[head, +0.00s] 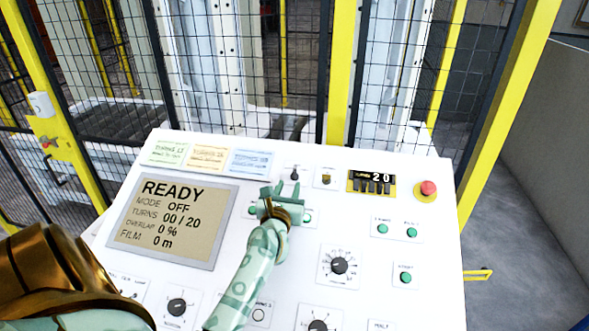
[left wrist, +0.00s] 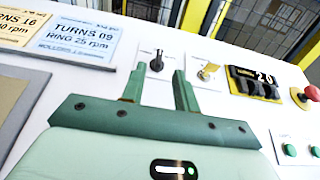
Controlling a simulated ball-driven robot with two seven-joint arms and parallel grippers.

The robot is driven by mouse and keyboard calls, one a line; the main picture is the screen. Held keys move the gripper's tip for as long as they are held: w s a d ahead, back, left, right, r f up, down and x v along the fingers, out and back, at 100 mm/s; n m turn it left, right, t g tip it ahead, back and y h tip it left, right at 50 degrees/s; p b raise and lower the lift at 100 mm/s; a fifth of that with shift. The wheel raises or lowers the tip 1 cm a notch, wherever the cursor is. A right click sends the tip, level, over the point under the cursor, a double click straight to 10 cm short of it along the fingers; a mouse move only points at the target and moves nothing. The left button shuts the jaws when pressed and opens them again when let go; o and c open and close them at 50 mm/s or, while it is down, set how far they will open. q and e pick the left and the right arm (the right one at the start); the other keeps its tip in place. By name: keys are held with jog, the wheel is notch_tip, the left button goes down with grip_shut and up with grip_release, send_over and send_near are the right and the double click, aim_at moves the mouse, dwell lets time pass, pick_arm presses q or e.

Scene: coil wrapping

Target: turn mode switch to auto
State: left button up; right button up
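The white control panel (head: 390,290) carries a screen (head: 175,218) that reads READY, MODE OFF, TURNS 00/20. A small black switch (head: 295,174) sits near the panel's upper middle; its label is too small to read. It also shows in the left wrist view (left wrist: 157,60), between and beyond the fingertips. A key-type switch (left wrist: 207,72) is just right of it, also in the head view (head: 326,179). Which is the mode switch I cannot tell. My left gripper (head: 284,188) is open and empty, its fingers pointing at the black switch, apparently not touching it. My right gripper is out of view.
A counter (head: 372,182) showing 20 and a red emergency button (head: 428,189) are at the panel's upper right. Green buttons (head: 383,229) and round dials (head: 339,265) lie lower. Coloured note cards (head: 208,159) lie upper left. A yellow-framed mesh fence (head: 340,70) stands behind.

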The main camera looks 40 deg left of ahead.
aim_at(294, 172)
pick_arm(q)
jog(key=x, duration=0.8)
jog(key=shift+w+a+f, duration=0.15)
jog(key=shift+w, duration=0.1)
grip_shut()
